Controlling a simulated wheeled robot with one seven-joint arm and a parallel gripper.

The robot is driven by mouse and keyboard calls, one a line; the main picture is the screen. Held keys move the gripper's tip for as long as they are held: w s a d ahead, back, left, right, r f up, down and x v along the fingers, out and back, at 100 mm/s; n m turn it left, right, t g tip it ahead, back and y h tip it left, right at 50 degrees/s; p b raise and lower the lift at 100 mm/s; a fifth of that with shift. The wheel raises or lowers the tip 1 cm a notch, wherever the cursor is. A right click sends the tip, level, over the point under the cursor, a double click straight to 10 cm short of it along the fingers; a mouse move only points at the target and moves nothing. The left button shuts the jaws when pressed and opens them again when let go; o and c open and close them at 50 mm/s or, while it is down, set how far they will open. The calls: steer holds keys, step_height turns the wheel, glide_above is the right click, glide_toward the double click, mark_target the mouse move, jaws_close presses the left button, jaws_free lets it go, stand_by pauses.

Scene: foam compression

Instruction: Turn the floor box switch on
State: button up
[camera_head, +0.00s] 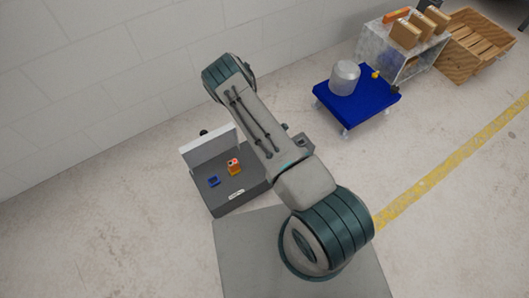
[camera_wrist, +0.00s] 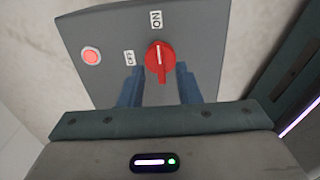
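In the wrist view, the switch box (camera_wrist: 205,35) is a grey panel with a red rotary knob (camera_wrist: 160,55). The white mark on the knob runs up and down the picture, in line with the ON label (camera_wrist: 156,19) above it. The OFF label (camera_wrist: 129,57) is to its left. A round red lamp (camera_wrist: 91,56) at the left looks bright. My gripper (camera_wrist: 160,70) is open, its two blue fingers on either side of the knob's lower part. I cannot tell whether they touch it. In the head view, my arm hides the gripper, and I cannot make out the switch box.
A blue cart (camera_head: 375,108) carries a pale cylinder (camera_head: 345,77). Behind it are a shelf (camera_head: 390,52) with cardboard boxes and a wooden crate (camera_head: 478,45). A grey tray (camera_head: 245,192) holds small blue and orange items. A yellow line (camera_head: 450,160) crosses open floor at right.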

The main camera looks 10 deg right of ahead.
step_height(320, 180, up, 12)
steer(key=p, duration=0.3)
steer(key=shift+r+p, duration=0.1)
steer(key=shift+p, duration=0.2)
